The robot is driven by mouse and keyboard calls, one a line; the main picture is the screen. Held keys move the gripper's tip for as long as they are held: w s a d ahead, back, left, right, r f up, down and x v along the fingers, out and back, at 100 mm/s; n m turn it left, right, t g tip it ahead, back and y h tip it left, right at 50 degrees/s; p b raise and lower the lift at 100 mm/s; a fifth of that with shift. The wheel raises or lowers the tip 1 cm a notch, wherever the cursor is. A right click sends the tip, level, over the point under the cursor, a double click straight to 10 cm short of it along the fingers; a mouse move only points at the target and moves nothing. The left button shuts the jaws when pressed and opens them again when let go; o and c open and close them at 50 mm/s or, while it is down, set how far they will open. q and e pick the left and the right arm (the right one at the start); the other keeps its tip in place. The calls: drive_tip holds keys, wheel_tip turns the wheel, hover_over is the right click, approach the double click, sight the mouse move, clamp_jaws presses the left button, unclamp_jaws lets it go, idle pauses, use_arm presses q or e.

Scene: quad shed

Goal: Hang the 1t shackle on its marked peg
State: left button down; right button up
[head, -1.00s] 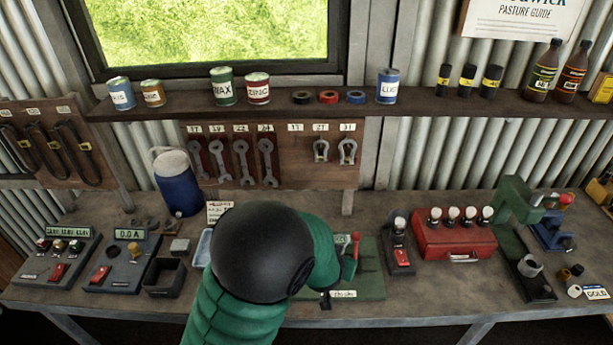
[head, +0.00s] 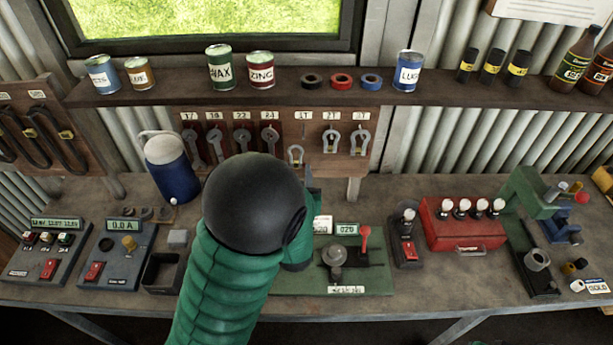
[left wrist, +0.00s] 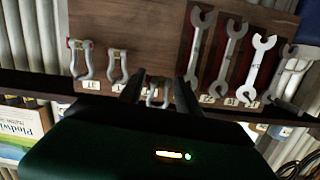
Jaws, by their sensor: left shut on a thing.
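The 1t shackle (head: 295,155), a small grey bow, shows at the tool board (head: 388,128) below the 1T label (head: 302,116). It sits a little lower than the two shackles (head: 332,140) hanging beside it. My left gripper (left wrist: 158,88) is shut on this shackle (left wrist: 157,98), which shows between its dark fingers in the left wrist view. In the head view my arm hides most of the gripper. The 1T peg itself is not clear, and I cannot tell whether the shackle is on it. My right gripper is not in view.
Several wrenches (head: 241,142) hang left of the shackles. A shelf (head: 430,92) with cans and tape rolls runs above the board. Below, a blue jug (head: 172,170), a green-based device (head: 375,280) and a red box (head: 462,235) stand on the bench (head: 420,285).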

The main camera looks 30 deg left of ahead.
use_arm(q)
drive_tip(key=x, duration=0.6)
drive_tip(key=shift+w+d+r, duration=0.1)
drive_tip(key=shift+w+d, duration=0.05)
drive_tip(key=shift+w, duration=0.45)
drive_tip(key=shift+w+f+b, duration=0.45)
drive_tip(key=shift+w+b, duration=0.3)
drive_tip(key=shift+b, duration=0.25)
drive_tip(key=c, duration=1.1)
unclamp_jaws()
drive_tip(key=shift+d, duration=0.2)
drive_tip(key=shift+c, duration=0.2)
drive_tip(key=o, duration=0.4)
drive_tip(key=shift+d+r, duration=0.1)
drive_tip(key=shift+d, duration=0.1)
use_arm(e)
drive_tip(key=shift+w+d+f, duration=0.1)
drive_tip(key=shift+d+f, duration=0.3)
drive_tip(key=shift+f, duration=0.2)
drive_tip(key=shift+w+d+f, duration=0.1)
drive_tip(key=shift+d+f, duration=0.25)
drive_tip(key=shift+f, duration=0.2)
